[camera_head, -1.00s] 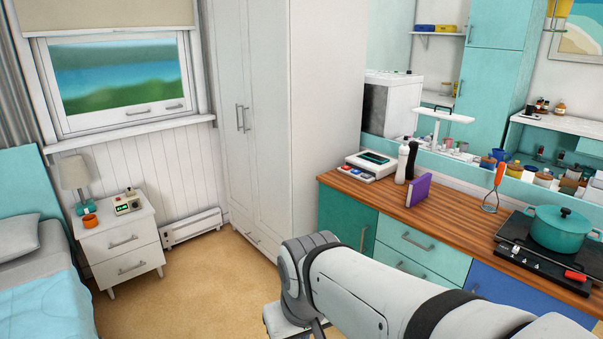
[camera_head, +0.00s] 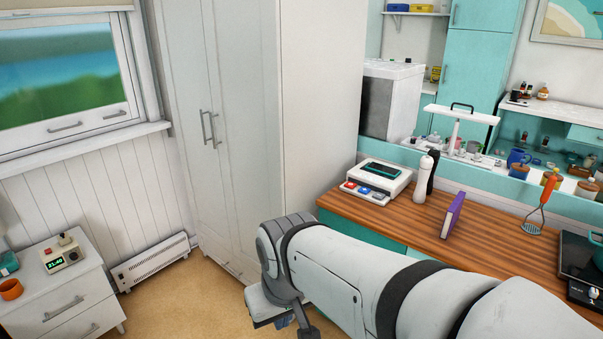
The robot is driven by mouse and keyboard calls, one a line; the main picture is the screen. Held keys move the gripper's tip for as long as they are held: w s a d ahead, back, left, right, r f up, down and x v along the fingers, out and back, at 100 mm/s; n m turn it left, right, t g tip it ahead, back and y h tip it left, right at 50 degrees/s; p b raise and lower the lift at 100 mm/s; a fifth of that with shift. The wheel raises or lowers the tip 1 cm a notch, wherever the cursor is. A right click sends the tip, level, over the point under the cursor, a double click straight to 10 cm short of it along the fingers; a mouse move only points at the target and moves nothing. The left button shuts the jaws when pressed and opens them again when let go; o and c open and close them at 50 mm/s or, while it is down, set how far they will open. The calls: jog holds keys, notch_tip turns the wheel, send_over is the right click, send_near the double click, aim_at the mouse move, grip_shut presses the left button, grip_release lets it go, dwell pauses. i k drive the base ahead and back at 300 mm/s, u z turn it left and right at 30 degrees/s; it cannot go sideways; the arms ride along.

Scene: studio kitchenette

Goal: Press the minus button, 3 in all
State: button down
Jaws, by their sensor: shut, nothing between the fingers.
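A white device (camera_head: 380,181) with a dark green-black display stands at the left end of the wooden counter. On its sloped front are a red button (camera_head: 349,187) and blue-grey buttons (camera_head: 370,192). Their markings are too small to read, so I cannot tell which is minus. A small cream device (camera_head: 61,256) with a lit green display and a red part on top stands on the nightstand at lower left; no minus sign is readable there. My arm reaches in from lower right, below the counter's front edge.
A white pepper-mill-like bottle (camera_head: 422,180), a dark bottle behind it and a purple book (camera_head: 452,215) stand right of the white device. A tall white wardrobe (camera_head: 240,130) stands left of the counter.

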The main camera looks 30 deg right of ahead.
aim_at(378, 195)
jog(key=z, duration=0.5)
jog(key=i, duration=1.35)
jog(key=z, duration=1.25)
jog(key=i, duration=0.6)
jog(key=z, duration=0.3)
jog(key=k, duration=0.95)
jog(key=z, duration=0.15)
jog(key=i, duration=0.95)
jog(key=u, duration=0.05)
